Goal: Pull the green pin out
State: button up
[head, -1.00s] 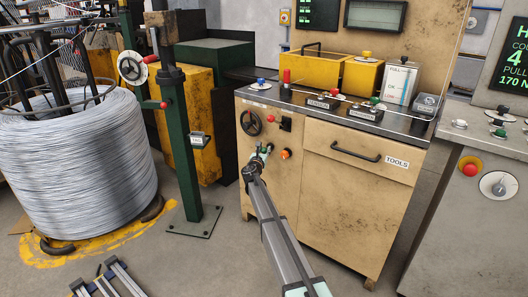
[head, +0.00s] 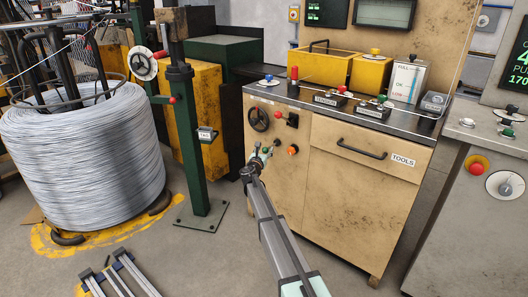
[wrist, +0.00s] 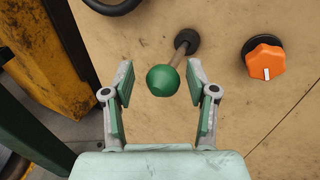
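The green pin has a round green knob (wrist: 163,80) on a short brownish rod. The rod sticks out of a dark round socket in the beige cabinet's front panel. In the wrist view the knob sits between the two spread fingers of my gripper (wrist: 160,92), with a gap on each side, a little closer to the right finger. My gripper is open and holds nothing. In the head view my gripper (head: 262,158) is in front of the cabinet's left part, below the handwheel. The pin is small there and hard to separate from the fingers.
An orange knob (wrist: 266,60) is right of the pin on the beige cabinet (head: 330,205). A green post (head: 187,140) and a wire coil (head: 80,160) stand to the left.

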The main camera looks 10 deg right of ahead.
jog(key=v, duration=1.2)
